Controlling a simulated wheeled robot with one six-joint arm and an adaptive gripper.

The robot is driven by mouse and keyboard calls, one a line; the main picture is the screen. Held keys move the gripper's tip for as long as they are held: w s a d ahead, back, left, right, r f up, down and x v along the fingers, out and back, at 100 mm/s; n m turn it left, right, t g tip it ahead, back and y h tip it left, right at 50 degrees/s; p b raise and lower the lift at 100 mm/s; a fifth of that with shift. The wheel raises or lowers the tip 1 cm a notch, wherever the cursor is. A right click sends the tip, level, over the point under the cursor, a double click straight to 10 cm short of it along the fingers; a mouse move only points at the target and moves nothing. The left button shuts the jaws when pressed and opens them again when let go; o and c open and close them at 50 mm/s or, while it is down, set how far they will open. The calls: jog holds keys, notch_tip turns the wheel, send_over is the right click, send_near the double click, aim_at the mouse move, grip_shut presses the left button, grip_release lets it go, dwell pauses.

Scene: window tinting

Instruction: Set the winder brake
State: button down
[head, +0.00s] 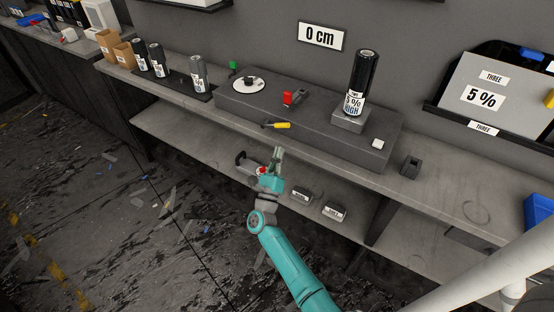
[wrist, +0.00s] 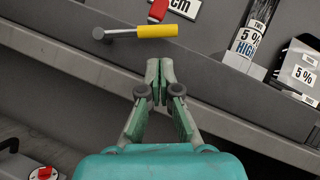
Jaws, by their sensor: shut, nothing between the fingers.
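The winder looks like the long dark grey box (head: 335,143) on the bench, with a white dial on its left and a red lever (head: 291,97) near its middle. A lever with a yellow handle (head: 281,125) sits at its front face; I cannot tell which lever is the brake. In the wrist view the yellow handle (wrist: 157,31) lies sideways on a grey shank, with part of the red lever (wrist: 158,11) above it. A black film roll (head: 364,75) stands upright on a block at the right. My gripper (head: 278,153) is shut and empty, in front of and below the yellow handle, apart from it.
A lower shelf (head: 190,133) runs beneath the bench, holding a black-handled device with a red knob and two labelled tins (head: 335,211). A "0 cm" sign (head: 320,36) hangs on the wall. More rolls (head: 198,74) stand left. The floor at left is open, with scraps.

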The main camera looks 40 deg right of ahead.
jog(key=shift+x, duration=2.9)
jog(key=shift+r+n+t+y, duration=0.5)
jog(key=shift+r+n+y, duration=0.2)
jog(key=shift+n, duration=0.6)
notch_tip(320, 180, up, 6)
jog(key=n+t+y, duration=0.1)
jog(key=n+y, duration=0.2)
jog(key=n, duration=0.1)
send_over(276, 125)
jog(key=w+a, duration=0.1)
jog(key=a, duration=0.1)
jog(key=shift+w+a+r, duration=0.1)
jog(key=shift+r, duration=0.15)
jog(key=shift+a, duration=0.1)
